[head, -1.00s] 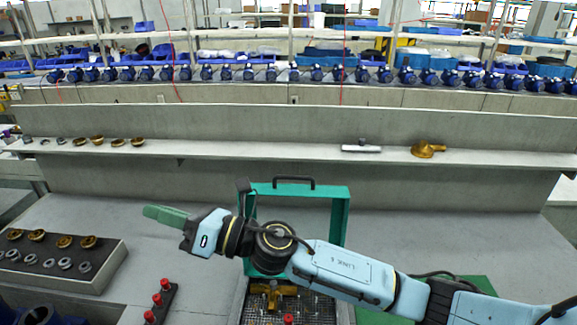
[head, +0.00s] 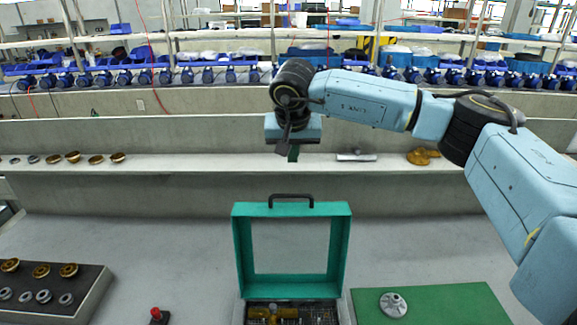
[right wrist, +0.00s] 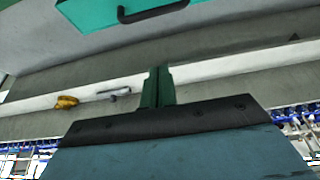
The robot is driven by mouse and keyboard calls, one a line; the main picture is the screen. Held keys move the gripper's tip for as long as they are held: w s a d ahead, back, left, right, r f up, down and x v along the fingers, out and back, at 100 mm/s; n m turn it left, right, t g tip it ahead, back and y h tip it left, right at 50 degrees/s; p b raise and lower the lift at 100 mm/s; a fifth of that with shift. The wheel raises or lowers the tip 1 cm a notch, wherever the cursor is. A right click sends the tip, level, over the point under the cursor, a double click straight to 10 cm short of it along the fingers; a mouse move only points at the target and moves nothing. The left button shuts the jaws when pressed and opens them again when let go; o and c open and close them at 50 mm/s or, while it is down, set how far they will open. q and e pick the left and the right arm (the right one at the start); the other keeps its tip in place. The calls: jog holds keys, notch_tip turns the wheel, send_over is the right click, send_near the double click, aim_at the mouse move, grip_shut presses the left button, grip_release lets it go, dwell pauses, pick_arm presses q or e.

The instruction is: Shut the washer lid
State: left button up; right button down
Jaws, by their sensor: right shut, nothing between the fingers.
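The washer lid (head: 343,250) is a green frame with a black handle (head: 291,200) on its upper edge. It stands upright, open, at the back of the washer (head: 340,313), whose basket holds a brass part. My right gripper (head: 293,155) is raised above and behind the lid, in front of the shelf, pointing down and apart from the lid. In the right wrist view its green fingers (right wrist: 157,88) are together and empty, and the lid (right wrist: 95,12) with its handle shows at the top. My left gripper is not in view.
A shelf (head: 210,162) behind carries brass rings, a silver tool (head: 357,157) and a brass part (head: 423,156). A grey tray of rings (head: 95,290) is at left. A green mat (head: 450,300) with a metal disc (head: 393,304) is at right.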

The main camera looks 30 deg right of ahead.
jog(key=p, duration=0.2)
send_over(292, 204)
jog(key=w+d, duration=0.2)
jog(key=w, duration=0.2)
notch_tip(292, 204, down, 8)
jog(key=s, duration=0.1)
jog(key=s+a+p, duration=0.1)
jog(key=s, duration=0.1)
jog(key=shift+a, duration=0.2)
jog(key=shift+s+a+f, duration=0.1)
jog(key=shift+s+a, duration=0.15)
jog(key=shift+s, duration=0.15)
jog(key=shift+f, duration=0.1)
